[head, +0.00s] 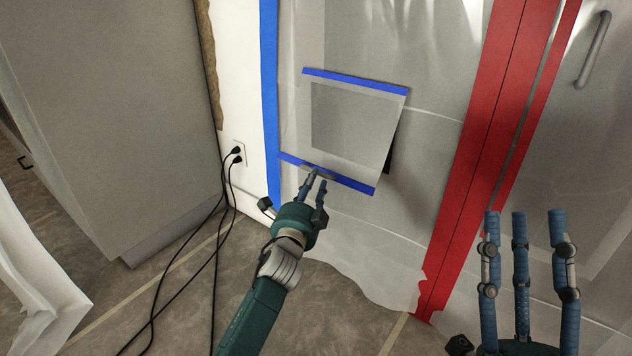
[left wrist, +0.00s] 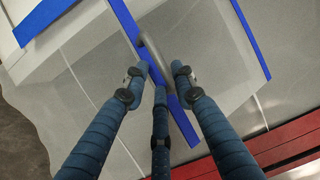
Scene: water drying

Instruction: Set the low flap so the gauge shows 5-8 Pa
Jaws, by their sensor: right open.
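The low flap (head: 350,125) is a translucent sheet with blue tape along its top and bottom edges, on the plastic barrier. Its lower right side stands off the barrier, and a dark opening (head: 388,160) shows behind it. A grey bar handle (left wrist: 153,58) sits on the bottom tape. My left gripper (head: 316,180) is at this handle, with fingertips on both sides of it in the left wrist view (left wrist: 160,75). Whether they grip it is unclear. My right gripper (head: 522,225) is open and empty at lower right, fingers pointing up. No gauge is visible.
Red tape strips (head: 480,140) run down the barrier to the right of the flap. A long grey handle (head: 594,48) is at top right. A grey cabinet (head: 110,100) stands at left. Black cables (head: 215,230) hang from a wall outlet (head: 238,155) onto the floor.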

